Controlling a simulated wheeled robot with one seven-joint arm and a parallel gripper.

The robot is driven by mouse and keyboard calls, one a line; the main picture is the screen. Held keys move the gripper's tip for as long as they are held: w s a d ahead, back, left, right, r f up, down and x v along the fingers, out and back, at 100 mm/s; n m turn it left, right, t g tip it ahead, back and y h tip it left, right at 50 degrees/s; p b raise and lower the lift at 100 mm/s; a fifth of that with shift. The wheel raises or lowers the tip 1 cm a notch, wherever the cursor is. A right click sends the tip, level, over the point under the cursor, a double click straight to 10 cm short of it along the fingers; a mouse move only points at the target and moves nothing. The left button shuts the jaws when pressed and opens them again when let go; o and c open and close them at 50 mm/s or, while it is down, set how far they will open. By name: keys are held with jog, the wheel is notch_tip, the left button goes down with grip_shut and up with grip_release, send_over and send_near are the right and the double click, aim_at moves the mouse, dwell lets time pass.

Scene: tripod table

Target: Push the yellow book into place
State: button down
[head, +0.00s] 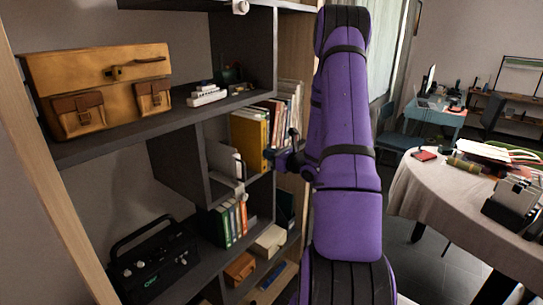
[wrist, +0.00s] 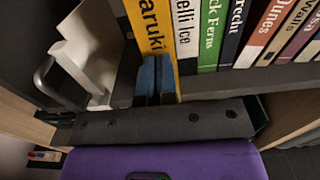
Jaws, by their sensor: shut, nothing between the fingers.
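The yellow book (head: 248,140) stands upright at the left end of a row of books on a middle shelf. Its broad yellow side shows in the head view. In the wrist view its spine (wrist: 150,28) with dark lettering shows, beside a white book. My gripper (head: 269,154) is shut and empty, with its fingertips at the lower part of the yellow spine. In the wrist view the blue fingers (wrist: 156,70) cover part of the spine; I cannot tell whether they touch it.
Several books (wrist: 240,35) stand to the right of the yellow one. A grey-white object (wrist: 92,50) is at its left. A shelf board (wrist: 240,82) runs below the books. A brown bag (head: 100,90) sits on the upper left shelf. A round table (head: 440,200) stands at right.

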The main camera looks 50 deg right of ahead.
aim_at(259, 150)
jog(key=shift+w, duration=0.1)
jog(key=w, duration=0.5)
jog(key=shift+w+a, duration=0.2)
jog(key=shift+w, duration=0.1)
jog(key=shift+s, duration=0.1)
jog(key=shift+s+d, duration=0.1)
jog(key=shift+s, duration=0.15)
jog(key=s, duration=1.3)
jog(key=shift+s+d, duration=0.2)
jog(key=shift+d, duration=0.2)
